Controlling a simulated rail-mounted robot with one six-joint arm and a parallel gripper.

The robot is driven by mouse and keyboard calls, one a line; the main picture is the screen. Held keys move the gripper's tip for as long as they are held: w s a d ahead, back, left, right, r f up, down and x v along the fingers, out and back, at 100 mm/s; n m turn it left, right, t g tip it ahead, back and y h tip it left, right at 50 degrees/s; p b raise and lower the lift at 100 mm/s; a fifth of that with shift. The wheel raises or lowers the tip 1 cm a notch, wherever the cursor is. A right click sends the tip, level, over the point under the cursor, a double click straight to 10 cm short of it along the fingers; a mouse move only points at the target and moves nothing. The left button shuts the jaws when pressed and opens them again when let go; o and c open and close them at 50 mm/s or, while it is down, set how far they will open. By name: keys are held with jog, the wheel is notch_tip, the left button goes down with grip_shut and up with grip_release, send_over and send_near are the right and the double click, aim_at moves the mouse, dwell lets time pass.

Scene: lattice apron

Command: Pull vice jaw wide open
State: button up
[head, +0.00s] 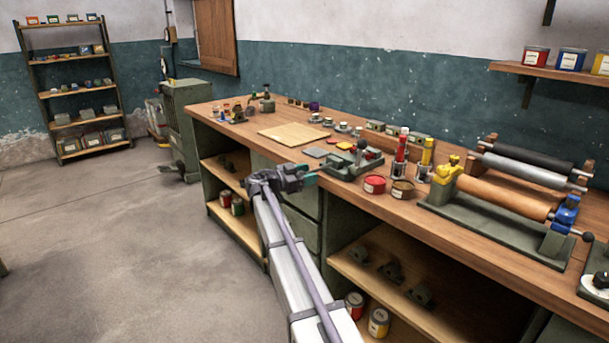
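My gripper (311,179) is at the end of my arm, at the bench's front edge just left of the vice. Its teal fingertips point right, toward the vice. I cannot tell whether they touch it or how far apart they are.
Right of the vice stand an open red tin (375,184), a brown tin (402,189) and red and yellow tubes. A large roller press (500,215) fills the right end. A flat board (295,133) lies behind left. Open shelves lie under the bench.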

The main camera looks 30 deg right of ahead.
jog(key=shift+o, duration=1)
jog(key=a, duration=1)
jog(key=shift+a, duration=0.4)
